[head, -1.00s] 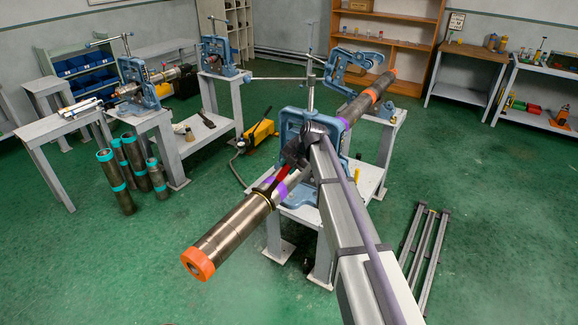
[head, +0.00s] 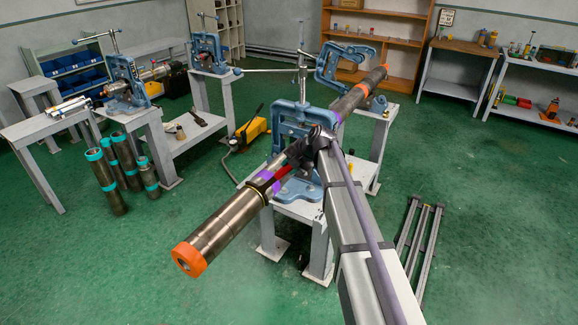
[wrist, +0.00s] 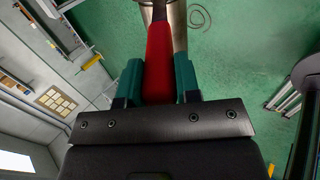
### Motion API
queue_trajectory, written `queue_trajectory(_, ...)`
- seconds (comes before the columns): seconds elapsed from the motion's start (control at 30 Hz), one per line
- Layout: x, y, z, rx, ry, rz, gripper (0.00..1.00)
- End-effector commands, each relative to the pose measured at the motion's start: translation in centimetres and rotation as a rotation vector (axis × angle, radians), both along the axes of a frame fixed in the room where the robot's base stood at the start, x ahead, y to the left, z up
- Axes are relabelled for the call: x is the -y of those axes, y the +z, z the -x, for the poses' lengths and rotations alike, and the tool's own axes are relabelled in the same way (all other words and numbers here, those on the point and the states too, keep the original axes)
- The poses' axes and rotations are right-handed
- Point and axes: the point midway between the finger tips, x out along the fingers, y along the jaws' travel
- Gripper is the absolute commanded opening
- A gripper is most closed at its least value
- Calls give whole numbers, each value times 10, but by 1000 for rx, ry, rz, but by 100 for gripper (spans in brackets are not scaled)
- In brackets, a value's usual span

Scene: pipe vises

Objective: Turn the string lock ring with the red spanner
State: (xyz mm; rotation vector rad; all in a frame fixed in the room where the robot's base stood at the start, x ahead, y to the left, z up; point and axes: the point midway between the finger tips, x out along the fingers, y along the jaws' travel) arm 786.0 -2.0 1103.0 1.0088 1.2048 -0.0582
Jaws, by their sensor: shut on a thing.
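The pipe string (head: 222,220) runs diagonally through the blue vises, with orange end caps and purple bands. The red spanner (head: 285,173) lies along its near part, its dark head (head: 257,191) at the pipe near a purple band (head: 264,180). I cannot tell whether the head is seated on the lock ring, which I cannot make out separately. My gripper (head: 302,156) is beside the near vise, shut on the red handle. In the wrist view, the red handle (wrist: 159,55) sits between the teal fingers of my gripper (wrist: 159,80); the spanner's head is mostly out of sight.
The near blue vise (head: 290,125) stands on a grey stand close to my gripper. A second blue vise (head: 330,66) bears the far part of the string. Grey rails (head: 420,240) lie on the floor at right. The green floor in front is open.

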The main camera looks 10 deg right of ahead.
Motion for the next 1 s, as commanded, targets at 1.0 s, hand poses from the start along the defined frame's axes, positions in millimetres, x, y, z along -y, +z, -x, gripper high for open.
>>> queue_trajectory(1.0,21,-32,21,94,1,-105,0)
